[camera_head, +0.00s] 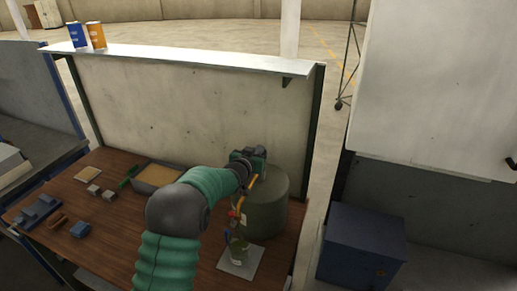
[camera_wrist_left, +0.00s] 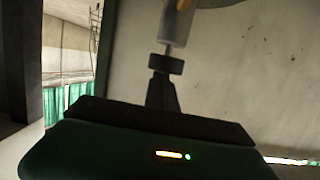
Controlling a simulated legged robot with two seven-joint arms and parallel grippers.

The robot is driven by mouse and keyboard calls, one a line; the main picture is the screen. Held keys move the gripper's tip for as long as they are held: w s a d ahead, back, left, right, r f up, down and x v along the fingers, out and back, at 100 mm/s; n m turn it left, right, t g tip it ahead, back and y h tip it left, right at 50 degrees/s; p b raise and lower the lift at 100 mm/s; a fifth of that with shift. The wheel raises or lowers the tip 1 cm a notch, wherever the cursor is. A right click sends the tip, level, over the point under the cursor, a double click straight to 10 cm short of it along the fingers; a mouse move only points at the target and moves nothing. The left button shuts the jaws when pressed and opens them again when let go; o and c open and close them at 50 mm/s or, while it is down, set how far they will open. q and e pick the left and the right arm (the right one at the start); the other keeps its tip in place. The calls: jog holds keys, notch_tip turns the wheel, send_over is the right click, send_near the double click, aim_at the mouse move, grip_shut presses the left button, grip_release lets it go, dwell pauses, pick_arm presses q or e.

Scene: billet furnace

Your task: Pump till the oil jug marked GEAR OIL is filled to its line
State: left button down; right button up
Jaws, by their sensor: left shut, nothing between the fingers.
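An olive-green drum (camera_head: 268,208) stands at the right end of the wooden bench, with an orange pump pipe (camera_head: 241,203) and a red part on its near left side. A small green jug (camera_head: 239,252) sits upright on a white pad (camera_head: 232,268) below the pipe; its marking and oil level are too small to read. My left gripper (camera_head: 256,158) is above the drum's top, shut and empty. In the wrist view a grey cylinder on a thin rod (camera_wrist_left: 177,22) shows just beyond the shut fingers (camera_wrist_left: 163,92); I cannot tell whether they touch. My right gripper is out of view.
A grey tray (camera_head: 157,176), small metal blocks (camera_head: 95,189) and blue blocks (camera_head: 80,229) lie on the bench's left. A panel with a white shelf (camera_head: 190,59) holding two cans rises behind. A blue cabinet (camera_head: 360,247) stands right of the bench.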

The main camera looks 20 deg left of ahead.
pick_arm(q)
jog(key=shift+s+f, duration=0.1)
jog(key=shift+f, duration=0.5)
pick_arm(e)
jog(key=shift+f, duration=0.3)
pick_arm(q)
jog(key=shift+f, duration=0.2)
jog(key=shift+r, duration=0.1)
jog(key=shift+d+r+p, duration=0.15)
jog(key=shift+r+p, duration=0.15)
jog(key=r, duration=0.1)
jog(key=r+p, duration=0.1)
jog(key=r, duration=0.1)
jog(key=shift+w+d+r+p, duration=0.2)
jog(key=shift+d+r+p, duration=0.1)
jog(key=shift+p, duration=0.05)
jog(key=b+v, duration=0.4)
jog(key=v, duration=0.6)
jog(key=shift+a+r, duration=0.25)
jog(key=shift+r, duration=0.15)
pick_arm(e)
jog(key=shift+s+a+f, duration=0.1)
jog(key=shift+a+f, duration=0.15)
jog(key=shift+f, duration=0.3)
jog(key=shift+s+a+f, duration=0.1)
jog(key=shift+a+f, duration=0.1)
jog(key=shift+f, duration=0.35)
